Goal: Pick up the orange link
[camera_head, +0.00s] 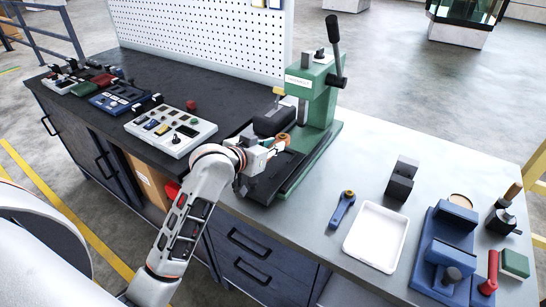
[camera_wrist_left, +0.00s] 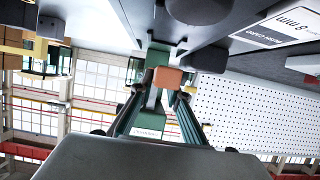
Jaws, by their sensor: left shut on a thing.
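The orange link (camera_head: 284,138) is a small orange-brown piece at the tip of my left gripper (camera_head: 276,147), in front of the green press (camera_head: 322,100). In the left wrist view the orange link (camera_wrist_left: 167,77) sits between the fingertips of my left gripper (camera_wrist_left: 166,86), which is shut on it. The gripper hides part of the link in the head view. I cannot tell whether the link touches the press. My right gripper is not in view.
The press has a dark lever (camera_head: 334,40). A white tray (camera_head: 347,243), a blue wrench-like tool (camera_head: 341,210) and a blue vise (camera_head: 443,250) are on the grey bench at right. A white panel with controls (camera_head: 170,128) stands on the dark bench at left. A pegboard (camera_head: 200,35) rises behind.

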